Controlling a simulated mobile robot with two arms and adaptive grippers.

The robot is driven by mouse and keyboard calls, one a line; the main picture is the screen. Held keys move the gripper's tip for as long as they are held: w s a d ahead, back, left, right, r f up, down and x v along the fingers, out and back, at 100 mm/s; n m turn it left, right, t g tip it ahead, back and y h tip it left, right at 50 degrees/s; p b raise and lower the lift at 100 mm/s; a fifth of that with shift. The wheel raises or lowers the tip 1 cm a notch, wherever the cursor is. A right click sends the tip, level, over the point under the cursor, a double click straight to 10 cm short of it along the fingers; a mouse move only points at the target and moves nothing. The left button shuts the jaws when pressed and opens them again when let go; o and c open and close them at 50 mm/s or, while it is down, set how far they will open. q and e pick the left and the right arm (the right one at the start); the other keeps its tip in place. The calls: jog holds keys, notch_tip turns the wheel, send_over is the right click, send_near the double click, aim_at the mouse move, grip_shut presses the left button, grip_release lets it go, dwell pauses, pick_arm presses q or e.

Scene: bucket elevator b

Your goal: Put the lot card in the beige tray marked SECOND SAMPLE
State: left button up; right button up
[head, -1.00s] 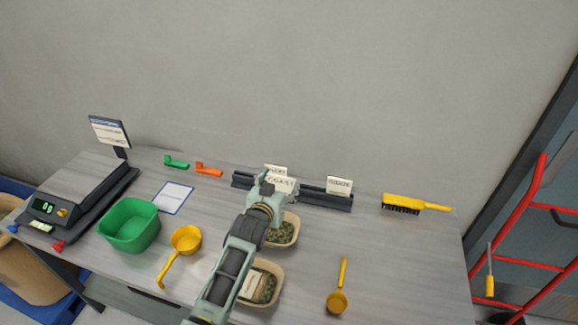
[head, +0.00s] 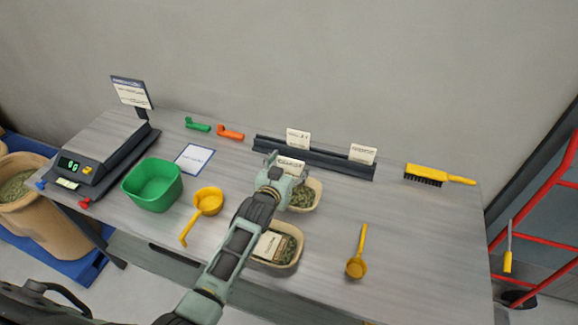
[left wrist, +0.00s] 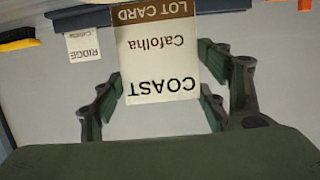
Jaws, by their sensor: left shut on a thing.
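My left gripper (head: 283,172) is shut on the lot card (head: 290,165), a white card with a brown band. In the left wrist view the lot card (left wrist: 158,60) reads "LOT CARD", "Cafolha" and "COAST", upside down, between the two fingers. It is held in the air, in front of the card rack and behind the far beige tray. The far beige tray (head: 319,196) holds green material and is partly hidden by my gripper. The near beige tray (head: 280,268) also holds green material and has a pale label. I cannot read the tray markings. My right gripper is not in view.
A dark rack (head: 330,164) with two standing cards is behind the gripper. A green bin (head: 152,185), yellow scoop (head: 208,202), white sheet (head: 194,158) and scale (head: 92,160) are on the left. Another scoop (head: 357,267) and a yellow brush (head: 438,175) are on the right.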

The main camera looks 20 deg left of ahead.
aim_at(290, 174)
pick_arm(q)
notch_tip(290, 174, down, 4)
jog(key=b, duration=0.2)
jog(key=shift+r+b, duration=0.1)
jog(key=shift+b, duration=0.25)
jog(key=shift+f+b, duration=0.6)
jog(key=o, duration=1)
jog(key=shift+r+p, duration=0.55)
jog(key=shift+p, duration=0.05)
notch_tip(290, 174, up, 6)
jog(key=p, duration=0.5)
jog(key=shift+p, duration=0.4)
